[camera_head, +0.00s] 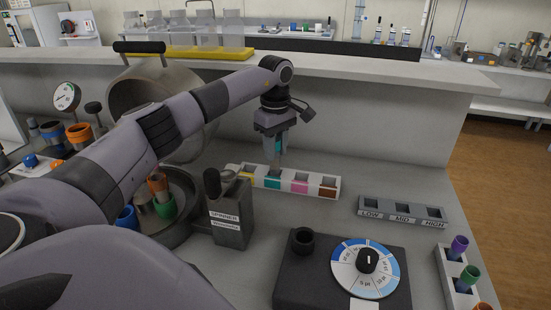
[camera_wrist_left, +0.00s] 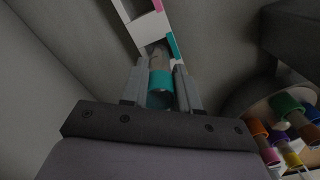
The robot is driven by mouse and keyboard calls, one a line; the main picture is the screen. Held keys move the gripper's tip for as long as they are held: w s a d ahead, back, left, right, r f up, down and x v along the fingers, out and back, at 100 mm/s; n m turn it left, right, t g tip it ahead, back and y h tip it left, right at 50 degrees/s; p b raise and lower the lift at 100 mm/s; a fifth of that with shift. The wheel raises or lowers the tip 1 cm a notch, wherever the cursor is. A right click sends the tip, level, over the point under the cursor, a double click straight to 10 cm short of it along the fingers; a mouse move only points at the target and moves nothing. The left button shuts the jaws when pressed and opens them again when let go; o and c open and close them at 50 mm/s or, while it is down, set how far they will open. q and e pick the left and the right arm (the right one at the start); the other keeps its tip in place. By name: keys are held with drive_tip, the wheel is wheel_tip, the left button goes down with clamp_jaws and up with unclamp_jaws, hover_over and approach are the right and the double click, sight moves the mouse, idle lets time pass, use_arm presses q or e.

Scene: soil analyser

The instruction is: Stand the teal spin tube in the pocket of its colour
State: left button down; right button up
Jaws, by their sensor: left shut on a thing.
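My left gripper (camera_head: 277,140) is shut on the teal spin tube (camera_head: 279,146). The tube hangs upright, tip down, at the white pocket rack (camera_head: 286,185). The rack has yellow, teal, pink and brown colour patches on its front. The tube's tip is over or in the teal pocket, behind the teal patch (camera_head: 272,183); I cannot tell how deep it is. In the left wrist view the teal tube (camera_wrist_left: 160,84) sits between the two fingers (camera_wrist_left: 160,92), its clear end towards the rack by the teal patch (camera_wrist_left: 172,45). My right gripper is out of view.
The block labelled SPINNER (camera_head: 230,218) stands close to the left of the rack, with the round rotor and its tubes beyond it. The LOW/MID/HIGH tray (camera_head: 402,214) lies to the right. A dial box (camera_head: 340,285) stands in front.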

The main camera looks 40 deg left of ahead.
use_arm(q)
drive_tip(key=shift+f, duration=1.75)
drive_tip(key=shift+f, duration=0.15)
drive_tip(key=c, duration=0.8)
unclamp_jaws()
drive_tip(key=shift+c, duration=0.2)
wheel_tip(320, 180, up, 12)
drive_tip(key=shift+r, duration=0.2)
drive_tip(key=shift+f, duration=0.1)
